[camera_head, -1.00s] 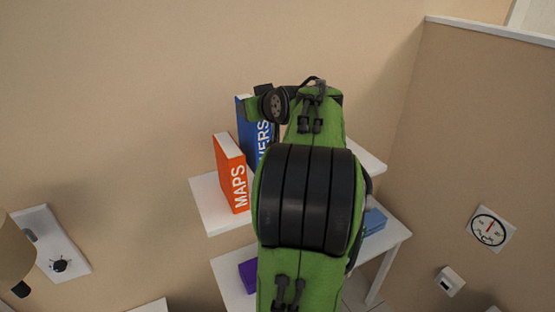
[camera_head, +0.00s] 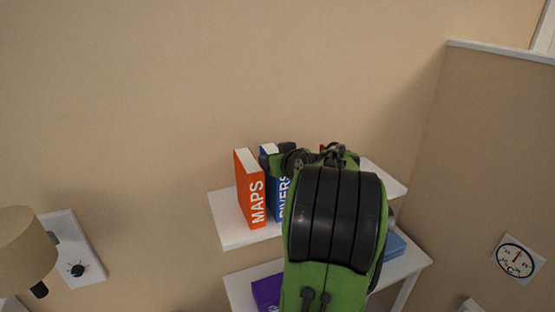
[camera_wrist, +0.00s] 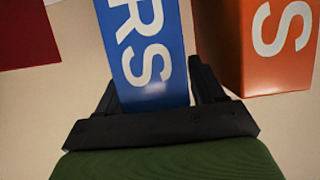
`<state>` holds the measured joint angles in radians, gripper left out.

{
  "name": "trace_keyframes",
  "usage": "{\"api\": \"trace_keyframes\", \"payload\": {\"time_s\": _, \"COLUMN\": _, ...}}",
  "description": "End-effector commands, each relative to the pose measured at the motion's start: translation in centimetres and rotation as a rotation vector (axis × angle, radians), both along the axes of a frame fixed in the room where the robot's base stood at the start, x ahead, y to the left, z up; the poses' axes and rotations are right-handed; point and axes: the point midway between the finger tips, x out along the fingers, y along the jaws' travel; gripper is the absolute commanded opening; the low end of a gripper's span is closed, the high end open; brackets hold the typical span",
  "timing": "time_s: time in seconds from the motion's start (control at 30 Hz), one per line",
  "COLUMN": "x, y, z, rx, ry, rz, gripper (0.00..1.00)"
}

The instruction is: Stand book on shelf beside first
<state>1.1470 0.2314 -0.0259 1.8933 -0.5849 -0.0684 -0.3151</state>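The orange MAPS book (camera_head: 250,190) stands upright at the left of the white upper shelf (camera_head: 232,235); it also shows at the right of the wrist view (camera_wrist: 272,50). The blue book (camera_head: 273,190), lettered "...IVERS", is upright just right of it, with a small gap between them. Their tops are about level. My gripper (camera_wrist: 155,90) has a finger on each side of the blue book (camera_wrist: 145,45) and appears shut on it. In the head view my green arm hides most of the gripper and the blue book's lower end, so contact with the shelf cannot be told.
A dark red thing (camera_wrist: 25,35) shows left in the wrist view. The lower shelf (camera_head: 240,285) holds a purple thing (camera_head: 267,292) and a blue one (camera_head: 395,245). A lamp (camera_head: 25,240) stands at left. The wall is close behind the books.

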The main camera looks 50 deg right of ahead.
Motion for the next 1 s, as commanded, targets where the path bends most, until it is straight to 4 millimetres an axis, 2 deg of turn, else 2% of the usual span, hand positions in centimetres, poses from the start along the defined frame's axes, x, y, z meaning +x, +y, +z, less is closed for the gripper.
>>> {"api": "trace_keyframes", "payload": {"time_s": 0.37, "x": 0.0, "y": 0.0, "z": 0.4, "rx": 0.000, "ry": 0.000, "rz": 0.000, "gripper": 0.77}}
{"api": "trace_keyframes", "payload": {"time_s": 0.47, "x": -1.4, "y": 0.7, "z": 0.9, "rx": -0.003, "ry": 0.000, "rz": -0.003, "gripper": 0.77}}
{"api": "trace_keyframes", "payload": {"time_s": 0.7, "x": -6.6, "y": 3.8, "z": 3.3, "rx": -0.004, "ry": -0.001, "rz": -0.004, "gripper": 0.77}}
{"api": "trace_keyframes", "payload": {"time_s": 0.8, "x": -8.2, "y": 4.8, "z": 4.1, "rx": -0.003, "ry": 0.000, "rz": -0.003, "gripper": 0.77}}
{"api": "trace_keyframes", "payload": {"time_s": 1.0, "x": -9.5, "y": 5.7, "z": 4.8, "rx": 0.000, "ry": 0.000, "rz": 0.001, "gripper": 0.77}}
